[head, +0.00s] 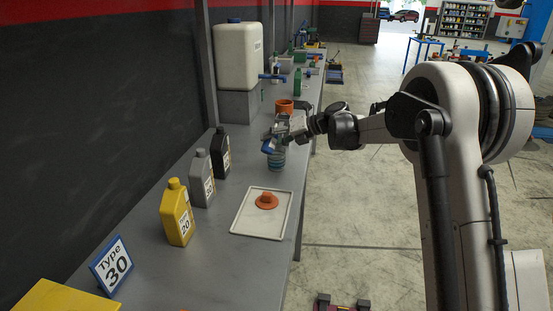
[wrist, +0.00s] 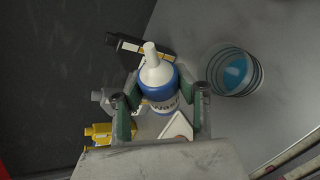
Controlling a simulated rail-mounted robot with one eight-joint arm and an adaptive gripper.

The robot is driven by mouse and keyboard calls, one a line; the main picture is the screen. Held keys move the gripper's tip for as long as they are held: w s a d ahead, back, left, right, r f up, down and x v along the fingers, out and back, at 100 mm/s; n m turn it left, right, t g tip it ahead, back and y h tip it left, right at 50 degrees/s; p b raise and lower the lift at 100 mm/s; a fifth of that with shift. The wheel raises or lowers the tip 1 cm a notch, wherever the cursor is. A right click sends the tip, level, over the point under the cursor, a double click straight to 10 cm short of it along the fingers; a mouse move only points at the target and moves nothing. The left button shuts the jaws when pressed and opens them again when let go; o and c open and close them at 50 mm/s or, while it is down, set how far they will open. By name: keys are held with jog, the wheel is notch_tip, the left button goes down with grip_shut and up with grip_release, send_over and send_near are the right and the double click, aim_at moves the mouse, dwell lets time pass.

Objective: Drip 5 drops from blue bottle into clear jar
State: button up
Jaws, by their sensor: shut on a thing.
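My gripper (head: 276,139) is shut on the blue bottle (head: 269,146) over the bench. In the wrist view the blue bottle (wrist: 162,92) sits between the green fingers of my gripper (wrist: 160,97), its white nozzle pointing to the top of the picture. In the head view the bottle looks tilted, but its exact angle is hard to tell. The clear jar (head: 277,162) stands on the bench just below my gripper. In the wrist view the ribbed jar (wrist: 213,70) stands apart to the right of the bottle, with blue liquid inside. No falling drop is visible.
A white tray (head: 242,228) holding an orange lid (head: 266,202) lies nearer on the bench. Yellow (head: 178,215), grey (head: 202,182) and black (head: 221,155) bottles stand along the wall. An orange pot (head: 284,106) stands behind my gripper. A "Type 30" sign (head: 112,265) stands front left.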

jog(key=shift+r+p, duration=1.15)
jog(key=shift+r, duration=1.7)
jog(key=shift+n+t+h+b, duration=0.4)
jog(key=shift+n+t+b, duration=0.4)
jog(key=shift+n+t, duration=0.7)
jog(key=shift+n+t+h+b, duration=0.3)
jog(key=shift+n+t+b, duration=0.6)
jog(key=shift+n, duration=0.5)
jog(key=s+d+r+p, duration=0.1)
jog(key=s+d+r, duration=0.2)
jog(key=s, duration=0.6)
jog(key=shift+s, duration=0.25)
